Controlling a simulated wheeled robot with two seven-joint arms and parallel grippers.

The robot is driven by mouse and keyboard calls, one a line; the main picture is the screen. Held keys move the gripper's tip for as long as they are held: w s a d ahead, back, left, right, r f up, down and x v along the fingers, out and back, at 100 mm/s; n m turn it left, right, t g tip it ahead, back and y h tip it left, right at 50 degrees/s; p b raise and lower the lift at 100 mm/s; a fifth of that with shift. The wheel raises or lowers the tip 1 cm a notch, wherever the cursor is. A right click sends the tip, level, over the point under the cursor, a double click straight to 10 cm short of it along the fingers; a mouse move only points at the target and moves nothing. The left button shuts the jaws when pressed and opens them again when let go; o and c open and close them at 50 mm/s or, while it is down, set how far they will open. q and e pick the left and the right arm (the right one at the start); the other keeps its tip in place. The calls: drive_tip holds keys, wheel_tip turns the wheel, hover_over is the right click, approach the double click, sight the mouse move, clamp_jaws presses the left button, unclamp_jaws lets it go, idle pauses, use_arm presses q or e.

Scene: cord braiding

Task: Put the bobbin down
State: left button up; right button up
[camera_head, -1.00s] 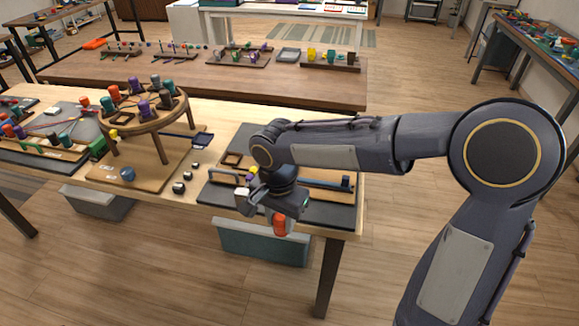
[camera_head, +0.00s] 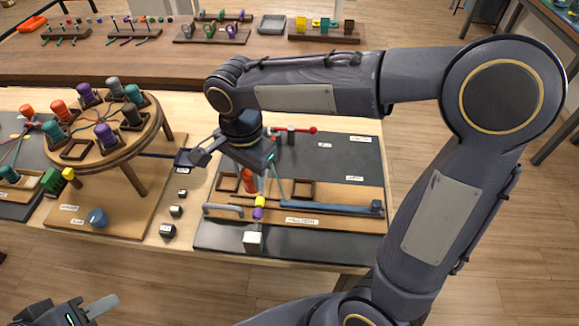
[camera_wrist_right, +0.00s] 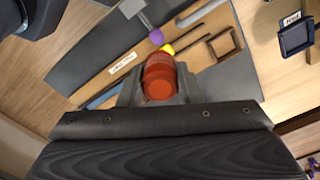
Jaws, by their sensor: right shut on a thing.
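The orange-red bobbin (camera_head: 249,181) is held in my right gripper (camera_head: 256,172), above the wooden board (camera_head: 280,217) on the dark mat. In the right wrist view the bobbin (camera_wrist_right: 160,78) sits between the two fingers. Square wooden frames (camera_head: 305,187) lie on the board beside it. A gap between bobbin and board is hard to judge. My left gripper (camera_head: 78,313) is at the lower left edge, partly cut off, with one pale finger showing. The round stand (camera_head: 115,153) on the left carries several bobbins and has an empty square holder (camera_head: 77,149).
A yellow and purple piece (camera_head: 259,207) and a white block (camera_head: 253,241) stand near the bobbin. A blue bar (camera_head: 340,207) and a grey handle (camera_head: 223,210) lie on the board. Small black blocks (camera_head: 168,231) sit left of the mat. A red-tipped rod (camera_head: 298,129) lies behind.

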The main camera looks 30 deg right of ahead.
drive_tip(key=shift+w+d, duration=0.25)
drive_tip(key=shift+d, duration=0.05)
drive_tip(key=d+f, duration=0.2)
drive_tip(key=d, duration=0.2)
drive_tip(key=w+d+f+p, duration=0.1)
drive_tip(key=d+f, duration=0.2)
drive_tip(key=d, duration=0.1)
drive_tip(key=w+d+f, duration=0.1)
drive_tip(key=d+f, duration=0.2)
drive_tip(key=d, duration=0.1)
drive_tip(key=shift+f+p, duration=0.15)
drive_tip(key=shift+p, duration=0.25)
drive_tip(key=shift+d+f, duration=0.4)
drive_tip(key=shift+f, duration=0.05)
drive_tip(key=shift+w+d+f, duration=0.1)
drive_tip(key=shift+d+f, duration=0.1)
drive_tip(key=shift+f, duration=1.6)
drive_tip(key=shift+f, duration=0.1)
drive_tip(key=shift+f+b, duration=0.35)
drive_tip(key=shift+b, duration=0.15)
drive_tip(key=o, duration=1)
drive_tip(key=shift+r, duration=0.1)
